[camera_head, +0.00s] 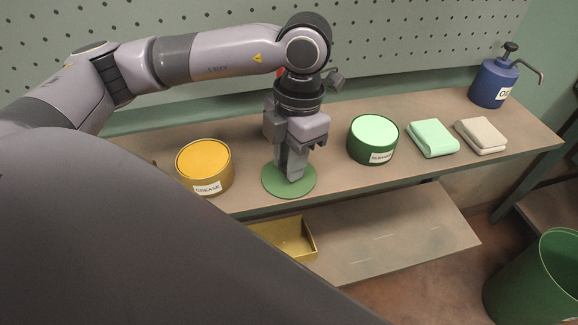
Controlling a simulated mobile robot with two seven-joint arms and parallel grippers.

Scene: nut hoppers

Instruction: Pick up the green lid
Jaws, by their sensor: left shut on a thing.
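The green lid (301,191) is a flat round disc at the front edge of the upper shelf, between the yellow tin and the green tin. My left gripper (292,176) points down over the middle of the lid and is shut on it; its fingers hide the part they grip. I cannot tell whether the lid rests on the shelf or is slightly above it. My right gripper is not in view.
Further right are folded cloths (432,138) and a blue pump bottle (493,84). A yellow bin (306,245) is on the lower shelf, a green bucket (540,285) on the floor.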

